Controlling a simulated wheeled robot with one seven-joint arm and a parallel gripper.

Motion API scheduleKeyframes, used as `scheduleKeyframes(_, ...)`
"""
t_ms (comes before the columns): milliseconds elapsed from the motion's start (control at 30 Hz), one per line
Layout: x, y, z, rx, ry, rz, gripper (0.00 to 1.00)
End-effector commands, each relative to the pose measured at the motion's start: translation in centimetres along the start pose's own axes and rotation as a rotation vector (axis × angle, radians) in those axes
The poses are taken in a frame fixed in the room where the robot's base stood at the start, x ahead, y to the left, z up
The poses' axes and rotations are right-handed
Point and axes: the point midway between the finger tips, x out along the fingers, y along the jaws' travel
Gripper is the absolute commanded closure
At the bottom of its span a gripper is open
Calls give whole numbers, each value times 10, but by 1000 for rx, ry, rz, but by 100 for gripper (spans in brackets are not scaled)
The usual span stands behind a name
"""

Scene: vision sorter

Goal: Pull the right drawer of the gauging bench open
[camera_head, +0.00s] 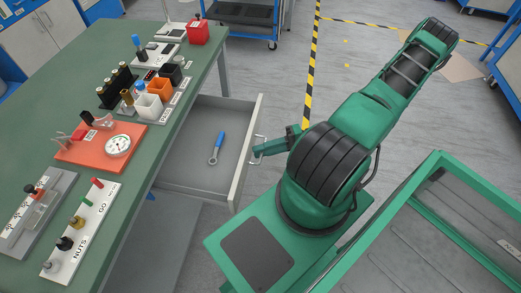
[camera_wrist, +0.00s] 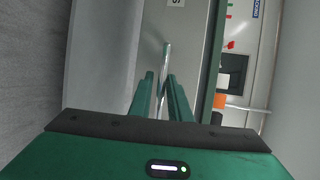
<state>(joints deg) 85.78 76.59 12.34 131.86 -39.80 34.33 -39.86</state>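The drawer (camera_head: 245,165) of the green-topped gauging bench (camera_head: 140,146) stands pulled well out, with its grey inside showing. A blue-handled wrench (camera_head: 217,148) lies in it. The bar handle (camera_head: 257,160) is on the drawer's outer front. My gripper (camera_head: 260,151) is at this handle. In the wrist view, the handle bar (camera_wrist: 166,55) runs between the two green fingers of my gripper (camera_wrist: 160,77). A small gap shows beside the bar, so the fingers look open around it. Whether either finger touches the bar is hard to tell.
The bench top holds an orange board with a dial gauge (camera_head: 118,145), small bins (camera_head: 148,107), a nuts board (camera_head: 82,232) and a red box (camera_head: 197,33). A blue cart (camera_head: 240,37) stands behind. Grey floor (camera_head: 275,90) with striped tape lies beyond the drawer.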

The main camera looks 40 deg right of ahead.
Motion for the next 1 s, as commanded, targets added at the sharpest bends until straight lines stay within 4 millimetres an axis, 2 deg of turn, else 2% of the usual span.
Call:
scheduleKeyframes(267,-5,-1,0,-1,1,-1,83)
scheduleKeyframes(367,-16,0,0,0,2,0,83)
scheduleKeyframes(600,-62,1,-1,-1,4,3,83)
scheduleKeyframes(800,-93,1,-1,0,2,1,83)
scheduleKeyframes(1000,-107,1,0,0,0,1,83)
